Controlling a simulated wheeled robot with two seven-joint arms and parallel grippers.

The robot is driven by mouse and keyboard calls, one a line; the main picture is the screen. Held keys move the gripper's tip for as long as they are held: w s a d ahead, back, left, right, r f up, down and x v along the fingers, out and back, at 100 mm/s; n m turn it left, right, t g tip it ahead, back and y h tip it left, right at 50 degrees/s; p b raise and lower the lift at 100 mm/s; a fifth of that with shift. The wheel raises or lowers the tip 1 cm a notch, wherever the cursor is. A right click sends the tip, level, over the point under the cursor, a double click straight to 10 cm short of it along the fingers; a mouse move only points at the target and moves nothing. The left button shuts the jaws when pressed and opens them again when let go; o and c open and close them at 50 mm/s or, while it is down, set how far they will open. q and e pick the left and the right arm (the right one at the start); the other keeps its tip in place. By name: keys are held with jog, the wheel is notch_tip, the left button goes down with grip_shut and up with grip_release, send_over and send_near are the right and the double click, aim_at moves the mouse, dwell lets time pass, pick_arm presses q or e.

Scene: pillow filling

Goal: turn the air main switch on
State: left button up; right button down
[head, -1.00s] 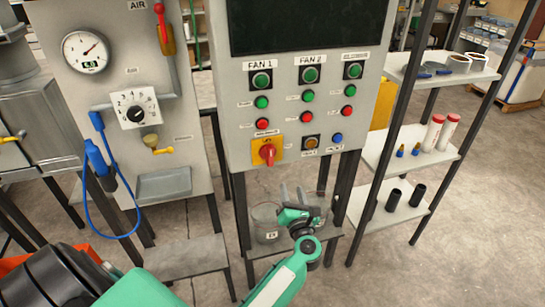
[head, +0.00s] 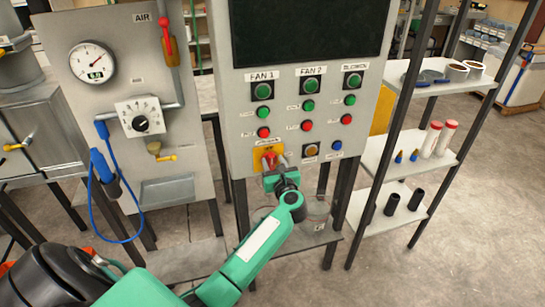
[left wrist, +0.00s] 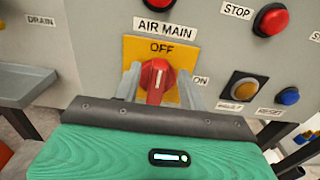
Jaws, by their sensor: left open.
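The air main switch is a red rotary knob (left wrist: 155,80) on a yellow plate (left wrist: 187,57), under the label AIR MAIN in the left wrist view. OFF is printed above the knob and ON to its right. The knob's white mark points up towards OFF. In the head view the yellow plate (head: 258,160) is at the lower left of the control panel. My left gripper (head: 272,168) is in front of it, open, with one finger on each side of the knob. I cannot tell whether the fingers touch it. My right gripper is not in view.
A red STOP button (left wrist: 271,20), an amber button (left wrist: 245,88) and a blue button (left wrist: 288,96) are right of the switch. The air panel (head: 150,60) with gauge and blue hose stands left. A shelf rack (head: 400,155) stands right.

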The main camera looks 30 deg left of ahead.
pick_arm(q)
jog(key=shift+w+a, duration=0.45)
jog(key=shift+a, duration=0.1)
jog(key=shift+w+a, duration=0.1)
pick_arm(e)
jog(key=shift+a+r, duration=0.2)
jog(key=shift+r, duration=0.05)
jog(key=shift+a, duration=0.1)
pick_arm(q)
jog(key=shift+c, duration=0.2)
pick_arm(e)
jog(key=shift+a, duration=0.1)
pick_arm(q)
grip_shut()
